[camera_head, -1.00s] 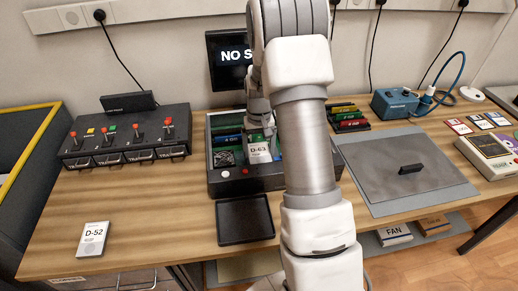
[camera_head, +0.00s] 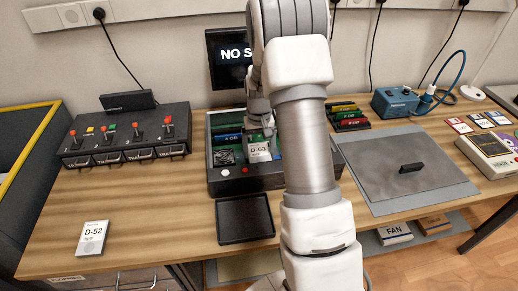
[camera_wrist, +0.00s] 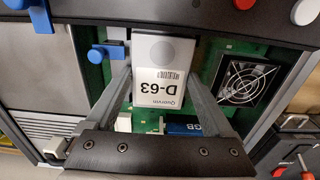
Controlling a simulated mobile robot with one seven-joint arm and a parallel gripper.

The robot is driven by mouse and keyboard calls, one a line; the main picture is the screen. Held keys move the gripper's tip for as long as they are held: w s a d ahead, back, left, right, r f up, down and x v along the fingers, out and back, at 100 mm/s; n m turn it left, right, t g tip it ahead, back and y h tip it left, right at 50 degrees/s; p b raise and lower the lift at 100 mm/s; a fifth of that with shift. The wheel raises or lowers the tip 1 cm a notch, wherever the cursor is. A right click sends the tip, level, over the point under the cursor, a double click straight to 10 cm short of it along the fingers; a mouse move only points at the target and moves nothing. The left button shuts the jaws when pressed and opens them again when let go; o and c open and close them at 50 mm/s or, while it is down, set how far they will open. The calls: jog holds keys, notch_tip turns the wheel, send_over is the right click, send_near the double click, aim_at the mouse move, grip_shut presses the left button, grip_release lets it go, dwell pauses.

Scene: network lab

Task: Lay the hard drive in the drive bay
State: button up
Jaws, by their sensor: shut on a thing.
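The hard drive D-63 (camera_head: 260,153), with a white label and grey top, is held over the open computer case (camera_head: 222,188) on the table. In the wrist view the drive (camera_wrist: 161,92) lies between the two fingers of my gripper (camera_wrist: 160,78), which is shut on it. The drive is above a green board, beside a blue latch (camera_wrist: 110,54). The drive bay cannot be clearly made out; the drive and fingers cover part of the case's inside. I cannot tell whether the drive touches the case. A second drive, D-52 (camera_head: 93,238), lies on the table at the left.
A fan (camera_wrist: 244,83) and a blue module (camera_wrist: 185,129) are inside the case. An empty black tray (camera_head: 245,220) lies in front of it. A lever box (camera_head: 122,138) stands at the left, and a grey mat (camera_head: 380,190) with a black block (camera_head: 411,168) lies at the right.

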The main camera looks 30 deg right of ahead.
jog(key=shift+f, duration=0.2)
jog(key=o, duration=1.5)
jog(key=shift+r+p, duration=2.65)
jog(key=shift+r, duration=1.4)
